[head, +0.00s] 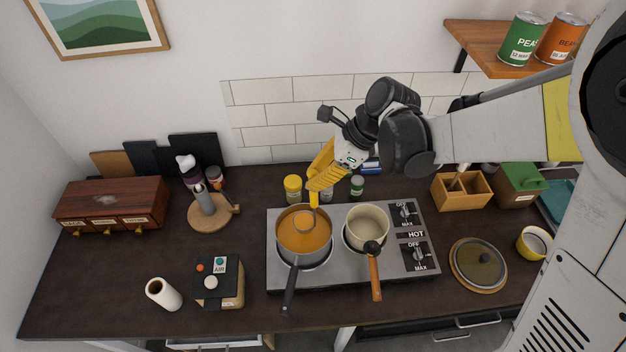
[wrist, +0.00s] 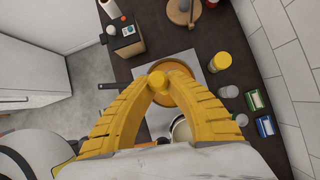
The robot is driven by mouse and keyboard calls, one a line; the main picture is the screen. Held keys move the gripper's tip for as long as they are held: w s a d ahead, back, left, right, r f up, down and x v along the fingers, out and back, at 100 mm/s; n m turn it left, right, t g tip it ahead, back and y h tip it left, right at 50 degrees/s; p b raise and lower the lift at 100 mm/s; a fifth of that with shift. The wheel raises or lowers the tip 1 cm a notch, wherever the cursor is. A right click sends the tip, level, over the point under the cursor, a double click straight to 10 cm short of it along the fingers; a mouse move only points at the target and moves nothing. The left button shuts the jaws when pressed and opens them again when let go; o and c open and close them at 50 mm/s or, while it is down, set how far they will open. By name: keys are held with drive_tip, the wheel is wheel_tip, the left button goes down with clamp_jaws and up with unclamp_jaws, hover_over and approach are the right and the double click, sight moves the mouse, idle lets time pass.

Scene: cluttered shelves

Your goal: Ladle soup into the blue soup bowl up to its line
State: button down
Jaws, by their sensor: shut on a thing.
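A grey pot of orange soup (head: 300,246) stands on the left burner, its dark handle towards the front. The soup also shows in the wrist view (wrist: 181,90). My yellow gripper (head: 315,198) is above the pot's back rim, shut on a ladle. The ladle's round bowl (head: 303,222) is at the soup; how deep it sits I cannot tell. In the wrist view a round yellow piece (wrist: 158,80) shows between my fingertips (wrist: 164,68), probably part of the ladle. I cannot make out a blue soup bowl in either view.
A cream saucepan (head: 367,228) stands close right on the stove (head: 341,272). Jars, one yellow-lidded (head: 293,188), stand behind. A lidded pan (head: 479,264) and yellow cup (head: 535,243) are at right. A paper roll (head: 163,294) and box (head: 219,284) are front left.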

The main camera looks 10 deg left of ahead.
drive_tip(key=shift+s+d+r+p, duration=0.15)
drive_tip(key=shift+r+p, duration=0.3)
drive_tip(key=shift+r, duration=0.5)
drive_tip(key=shift+w+d+r+p, duration=0.1)
drive_tip(key=shift+r+p, duration=0.3)
drive_tip(key=shift+r, duration=0.55)
drive_tip(key=shift+d, duration=0.1)
